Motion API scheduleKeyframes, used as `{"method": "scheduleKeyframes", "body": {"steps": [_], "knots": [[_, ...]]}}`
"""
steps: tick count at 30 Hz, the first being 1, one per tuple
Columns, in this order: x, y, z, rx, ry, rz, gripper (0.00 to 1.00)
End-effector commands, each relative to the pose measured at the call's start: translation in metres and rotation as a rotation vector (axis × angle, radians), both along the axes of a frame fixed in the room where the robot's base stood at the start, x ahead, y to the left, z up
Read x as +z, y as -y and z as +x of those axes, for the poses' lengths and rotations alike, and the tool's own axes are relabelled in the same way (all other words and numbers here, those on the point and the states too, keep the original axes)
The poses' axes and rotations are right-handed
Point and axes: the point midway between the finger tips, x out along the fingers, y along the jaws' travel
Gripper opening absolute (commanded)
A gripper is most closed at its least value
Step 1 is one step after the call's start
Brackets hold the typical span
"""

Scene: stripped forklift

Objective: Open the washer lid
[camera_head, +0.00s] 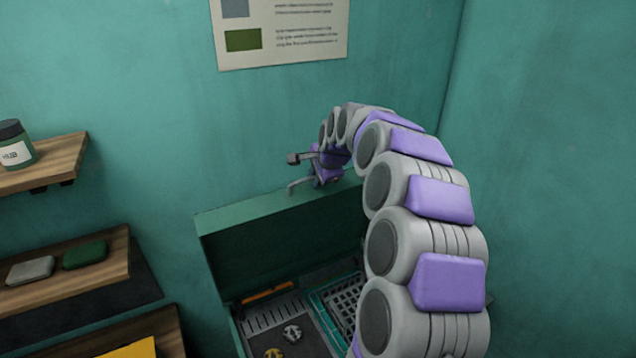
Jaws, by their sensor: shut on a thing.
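The green washer lid (235,213) stands raised at the back of the washer, with its dark inner side facing me. The open washer body (236,340) shows below it, with its right part hidden behind my arm. My gripper (297,173), with purple and grey parts, is at the lid's top edge, right of its middle. It is shut on the lid, but the exact contact is small and hard to make out. Inside the washer are a slotted grey tray (268,318), a teal basket (340,297) and small metal gear-like parts (292,333).
Wooden shelves (60,165) on the left hold a jar (14,145), a grey block (30,270) and a green block (85,255). A yellow item (130,349) lies at lower left. A poster (283,30) hangs on the teal wall behind the lid. A wall corner stands at right.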

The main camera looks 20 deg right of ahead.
Motion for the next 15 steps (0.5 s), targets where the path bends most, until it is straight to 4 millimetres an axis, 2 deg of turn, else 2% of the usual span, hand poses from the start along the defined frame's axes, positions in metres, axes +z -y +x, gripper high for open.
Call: {"method": "scheduleKeyframes", "body": {"steps": [11,12,15], "knots": [[-0.0006,0.0001,0.0003,0.000,-0.002,0.000,0.00],[-0.0006,0.0002,0.0003,0.000,-0.002,0.000,0.21],[-0.0005,0.0002,0.0002,0.000,-0.001,0.000,0.31]]}}
